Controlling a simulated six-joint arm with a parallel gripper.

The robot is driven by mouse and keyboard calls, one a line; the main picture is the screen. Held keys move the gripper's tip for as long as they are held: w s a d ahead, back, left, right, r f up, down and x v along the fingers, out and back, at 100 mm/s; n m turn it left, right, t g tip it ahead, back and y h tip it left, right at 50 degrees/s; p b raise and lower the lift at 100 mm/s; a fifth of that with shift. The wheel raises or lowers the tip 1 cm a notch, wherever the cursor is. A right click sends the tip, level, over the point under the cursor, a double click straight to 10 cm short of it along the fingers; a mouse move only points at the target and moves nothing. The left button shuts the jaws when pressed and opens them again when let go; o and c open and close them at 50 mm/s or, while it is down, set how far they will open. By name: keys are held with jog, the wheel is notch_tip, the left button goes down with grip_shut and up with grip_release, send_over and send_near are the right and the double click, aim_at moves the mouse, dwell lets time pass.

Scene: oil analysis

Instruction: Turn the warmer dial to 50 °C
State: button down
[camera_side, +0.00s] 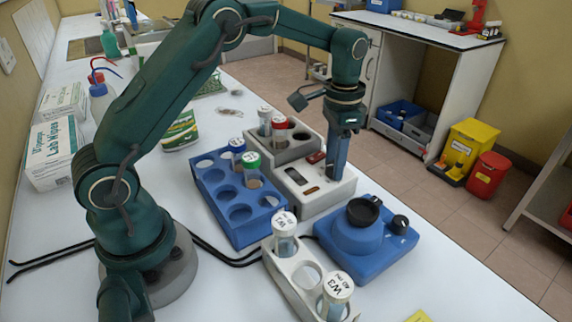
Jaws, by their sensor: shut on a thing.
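The warmer (340,190) is a light box with a grey well block (285,152) at its back. A dark display window and a red switch (316,158) show on its front panel. My gripper (334,176) points straight down at the right part of this panel. Its jaws are shut on the warmer dial, which the fingers hide. The dial's pointer and scale cannot be read from here. A red-capped vial (279,128) and a white-capped vial (265,118) stand in the well block.
A blue rack (238,217) with a green-capped and a blue-capped vial stands left of the warmer. A blue mixer (365,240) with a black cup and knob stands in front. A white rack (300,290) holds two white-capped vials.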

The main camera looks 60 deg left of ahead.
jog(key=shift+m, duration=1)
jog(key=shift+c, duration=2.3)
grip_release()
jog(key=shift+r, duration=2.6)
